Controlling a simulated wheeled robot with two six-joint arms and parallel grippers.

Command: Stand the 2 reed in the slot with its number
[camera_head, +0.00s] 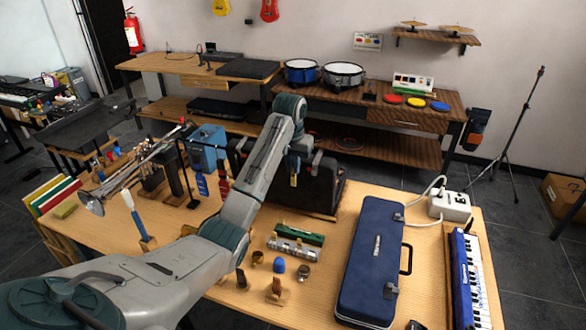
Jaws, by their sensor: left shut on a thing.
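My left gripper (296,168) is raised above the far part of the wooden table, in front of a black case. It is shut on a small tan strip (293,181), which appears to be the reed and hangs down between the fingers. Its number is too small to read. A small wooden stand (275,297) with a dark upright piece is on the near part of the table, well below and in front of the gripper. I cannot make out numbered slots on it. My right gripper is not in view.
On the table (335,237) are a green harmonica box (300,234), a silver harmonica (292,249), a blue cap (279,266), a long navy case (371,262), a power strip (450,206) and a keyboard (471,280). Stands and a silver instrument crowd the left. My left arm hides part of the table.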

